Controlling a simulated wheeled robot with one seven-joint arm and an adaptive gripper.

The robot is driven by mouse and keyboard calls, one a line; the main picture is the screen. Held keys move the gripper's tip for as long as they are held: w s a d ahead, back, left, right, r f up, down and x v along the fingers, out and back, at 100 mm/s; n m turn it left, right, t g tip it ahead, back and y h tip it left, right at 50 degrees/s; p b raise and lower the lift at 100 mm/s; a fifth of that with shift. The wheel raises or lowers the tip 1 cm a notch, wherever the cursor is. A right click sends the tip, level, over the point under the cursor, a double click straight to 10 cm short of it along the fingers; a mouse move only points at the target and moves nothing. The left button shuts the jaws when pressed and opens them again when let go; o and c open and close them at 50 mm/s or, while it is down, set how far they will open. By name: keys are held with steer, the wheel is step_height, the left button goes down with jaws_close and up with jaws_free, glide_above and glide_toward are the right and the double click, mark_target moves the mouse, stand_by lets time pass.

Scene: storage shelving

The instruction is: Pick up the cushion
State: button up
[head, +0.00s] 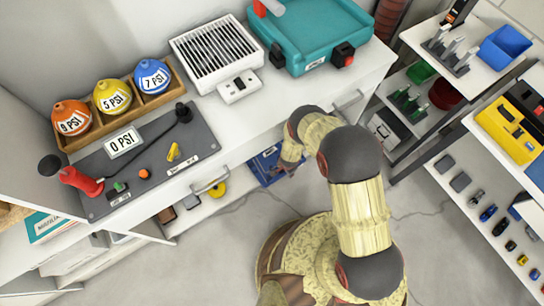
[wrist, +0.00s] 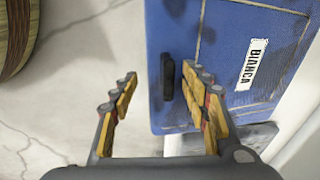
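Nothing in view is plainly a cushion. A blue, worn, flat-faced item (wrist: 225,55) with a white label and a black handle (wrist: 167,76) fills the upper right of the wrist view. In the head view the blue item (head: 262,168) is low beneath the white counter, partly hidden by my arm. My gripper (wrist: 160,74) is open, with its two fingers apart. The black handle shows between the fingertips, nearer the right finger. I cannot tell whether that finger touches the blue item. In the head view my gripper (head: 288,170) is small and beside the blue item.
The white counter (head: 285,110) overhangs this spot and carries a teal case (head: 312,35), a white grille box (head: 215,52) and a grey panel (head: 150,160). A yellow round thing (head: 218,187) lies on the low shelf. Shelving (head: 440,180) stands right. Bare floor (head: 215,235) is in front.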

steer(key=shift+c, duration=1.3)
jaws_close()
